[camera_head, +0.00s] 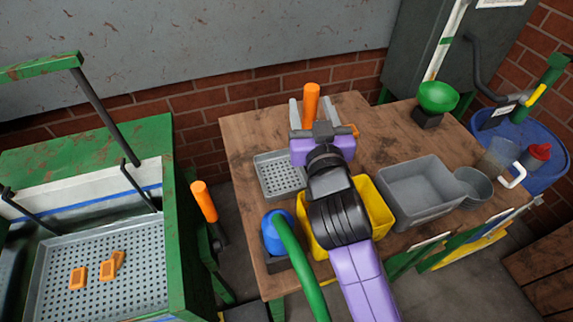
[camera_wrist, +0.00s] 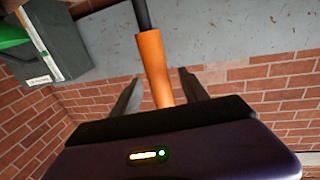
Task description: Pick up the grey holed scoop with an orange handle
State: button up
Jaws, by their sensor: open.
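An orange handle (camera_head: 311,101) stands upright at the back of the wooden table, just beyond my gripper (camera_head: 322,131). In the wrist view an orange handle (camera_wrist: 154,66) with a black rod at its upper end lies between the two dark fingers of my gripper (camera_wrist: 157,78). The fingers are apart, with a gap on each side of the handle. The handle's lower end is hidden behind the gripper body. I cannot clearly make out the scoop's grey holed part. A small orange piece (camera_head: 355,131) shows just right of the gripper.
A grey perforated tray (camera_head: 262,160) lies left of my arm, and a yellow bin (camera_head: 378,208) is partly under it. A grey bin (camera_head: 440,200) stands to the right, a green funnel (camera_head: 437,95) at the back right. Another orange handle (camera_head: 204,203) stands by the green machine.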

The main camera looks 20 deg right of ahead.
jog(key=shift+w+d+p, duration=0.15)
jog(key=shift+w+d, duration=0.05)
jog(key=shift+w, duration=0.75)
jog(key=shift+w+d+p, duration=0.15)
jog(key=shift+w+d, duration=0.05)
jog(key=shift+w, duration=0.75)
grip_shut()
jog(key=shift+r, duration=0.15)
